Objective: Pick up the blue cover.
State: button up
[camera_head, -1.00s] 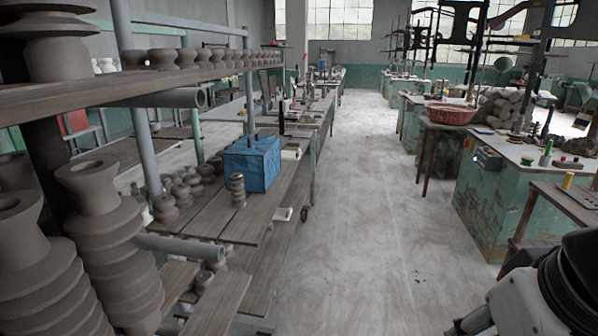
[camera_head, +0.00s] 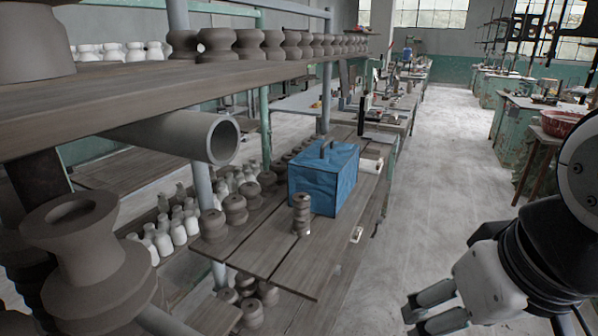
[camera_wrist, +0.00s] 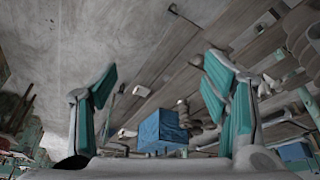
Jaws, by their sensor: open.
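The blue cover (camera_head: 334,178) is a box-shaped, creased blue covering with a small dark handle-like piece on top. It sits on the wooden plank shelf (camera_head: 262,243) in the middle of the head view. A dark grey stacked clay piece (camera_head: 301,214) stands right in front of it. In the wrist view the blue cover (camera_wrist: 160,130) shows low in the middle, between the fingers but well beyond them. My gripper (camera_head: 428,309) is at the lower right of the head view, over the aisle, apart from the cover. It is open and empty, with teal finger pads wide apart in the wrist view (camera_wrist: 160,88).
An upper shelf (camera_head: 200,95) with a row of clay pieces and a grey pipe (camera_head: 195,137) jut out at the left. White and grey pieces stand left of the cover. A small pale object (camera_head: 356,234) lies at the plank's edge. The aisle floor (camera_head: 440,170) is clear.

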aim_at(327, 170)
jog(key=i+l+z, duration=0.45)
jog(key=i+z, duration=0.2)
jog(key=i, duration=0.25)
jog(key=i+z, duration=0.35)
jog(key=i, duration=0.15)
jog(key=i+l+u, duration=0.1)
jog(key=i+u, duration=0.2)
jog(key=i+l+u, duration=0.15)
jog(key=i+u, duration=0.2)
jog(key=i+l+u, duration=0.3)
jog(key=i, duration=0.15)
jog(key=i+l+u, duration=0.15)
jog(key=i+u, duration=0.25)
jog(key=i+l+u, duration=0.25)
jog(key=u, duration=0.15)
jog(key=i+l+u, duration=0.4)
jog(key=i, duration=0.05)
